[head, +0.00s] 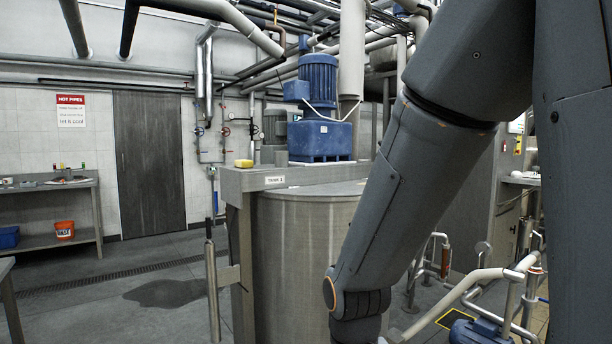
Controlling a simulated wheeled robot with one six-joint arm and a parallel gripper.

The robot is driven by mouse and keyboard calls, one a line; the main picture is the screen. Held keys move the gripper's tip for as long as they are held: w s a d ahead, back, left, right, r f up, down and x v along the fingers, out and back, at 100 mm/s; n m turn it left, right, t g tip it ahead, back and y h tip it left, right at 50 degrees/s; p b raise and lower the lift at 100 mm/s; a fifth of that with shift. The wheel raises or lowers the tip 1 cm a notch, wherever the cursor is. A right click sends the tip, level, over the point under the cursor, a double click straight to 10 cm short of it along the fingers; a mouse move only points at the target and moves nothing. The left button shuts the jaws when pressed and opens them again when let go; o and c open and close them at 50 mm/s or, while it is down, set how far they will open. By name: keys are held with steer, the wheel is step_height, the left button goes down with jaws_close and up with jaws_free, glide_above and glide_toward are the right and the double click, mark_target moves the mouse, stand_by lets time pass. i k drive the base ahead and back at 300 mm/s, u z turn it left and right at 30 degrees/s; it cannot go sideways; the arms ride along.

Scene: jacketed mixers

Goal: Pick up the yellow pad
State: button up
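A small yellow pad (243,163) lies at the left end of the grey beam across the top of the mixer tank (300,250), left of the blue motor housing. It looks like a block with a paler layer. My arm fills the right side of the head view, reaching down to the bottom edge. My gripper is outside the picture. The pad stands free, with nothing of mine touching it.
The blue motor (318,80) rises on the beam (290,176) beside the pad. Pipes and valves (510,285) crowd the lower right. A bench (97,200) stands at left, with an orange bucket (64,230) on its shelf. Wet floor (170,292) is open left of the tank.

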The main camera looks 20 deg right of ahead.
mark_target(243, 163)
steer(key=u, duration=0.5)
steer(key=i, duration=0.6)
steer(key=u, duration=0.65)
steer(key=i, duration=0.75)
steer(key=z, duration=0.4)
steer(key=i, duration=0.8)
steer(key=z, duration=0.65)
